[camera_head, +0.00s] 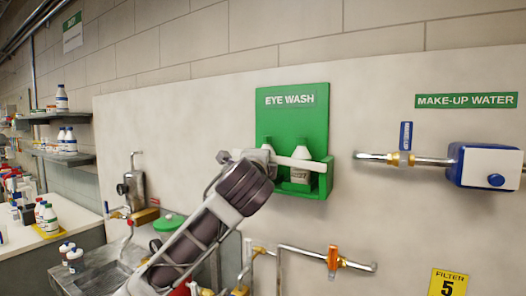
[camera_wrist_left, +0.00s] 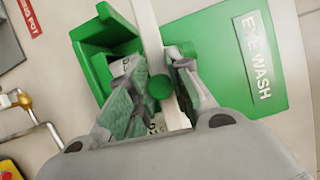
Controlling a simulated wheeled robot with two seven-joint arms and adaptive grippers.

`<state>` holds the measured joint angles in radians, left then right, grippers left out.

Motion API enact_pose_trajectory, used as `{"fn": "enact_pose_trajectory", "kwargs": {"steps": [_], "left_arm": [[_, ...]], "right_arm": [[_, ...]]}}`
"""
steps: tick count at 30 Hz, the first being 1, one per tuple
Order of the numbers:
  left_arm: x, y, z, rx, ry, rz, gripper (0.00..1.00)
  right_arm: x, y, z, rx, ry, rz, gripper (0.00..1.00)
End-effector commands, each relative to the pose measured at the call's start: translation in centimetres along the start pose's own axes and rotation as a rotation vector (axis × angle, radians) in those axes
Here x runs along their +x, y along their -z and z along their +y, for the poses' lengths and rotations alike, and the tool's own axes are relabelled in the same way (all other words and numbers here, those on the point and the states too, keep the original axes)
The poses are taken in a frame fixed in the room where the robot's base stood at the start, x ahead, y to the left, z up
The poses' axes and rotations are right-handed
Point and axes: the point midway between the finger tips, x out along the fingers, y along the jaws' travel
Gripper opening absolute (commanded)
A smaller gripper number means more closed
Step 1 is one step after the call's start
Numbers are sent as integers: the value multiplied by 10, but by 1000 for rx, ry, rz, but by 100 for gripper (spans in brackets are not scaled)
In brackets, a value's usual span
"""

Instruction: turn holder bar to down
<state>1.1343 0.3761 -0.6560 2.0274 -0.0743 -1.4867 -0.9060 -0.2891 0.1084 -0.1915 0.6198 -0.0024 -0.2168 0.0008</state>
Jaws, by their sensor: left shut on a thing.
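The green eye wash station (camera_head: 292,105) is on the wall in the head view, with white bottles (camera_head: 300,175) in its holder. The white holder bar (camera_head: 300,161) runs nearly level across the front of the bottles. My left gripper (camera_head: 257,157) is shut on the bar at its left part. In the left wrist view the bar (camera_wrist_left: 146,22) passes between the two fingers (camera_wrist_left: 160,68), beside a round green knob (camera_wrist_left: 160,87). The fingers partly hide the bottles there. My right gripper is not in view.
To the right are a blue-handled valve (camera_head: 406,137) and a blue-and-white box (camera_head: 488,166) on a pipe. Below is an orange-handled valve (camera_head: 332,260) on another pipe. A sink (camera_head: 100,275) and bottle shelves (camera_head: 65,156) stand left.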

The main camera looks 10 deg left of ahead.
Motion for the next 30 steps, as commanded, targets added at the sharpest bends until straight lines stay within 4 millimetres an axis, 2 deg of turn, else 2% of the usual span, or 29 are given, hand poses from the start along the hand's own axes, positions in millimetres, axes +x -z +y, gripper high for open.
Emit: {"fn": "enact_pose_trajectory", "kwargs": {"steps": [6,21,22,27,30], "left_arm": [[0,0,13,-77,-31,0,0],[0,1,19,-97,-45,-1,0],[0,1,19,-97,-45,-1,23],[0,1,19,-96,-44,0,43],[0,1,18,-97,-43,0,43]], "right_arm": [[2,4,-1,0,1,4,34],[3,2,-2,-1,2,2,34],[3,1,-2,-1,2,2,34],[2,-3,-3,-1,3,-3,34],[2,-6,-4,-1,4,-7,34]]}}
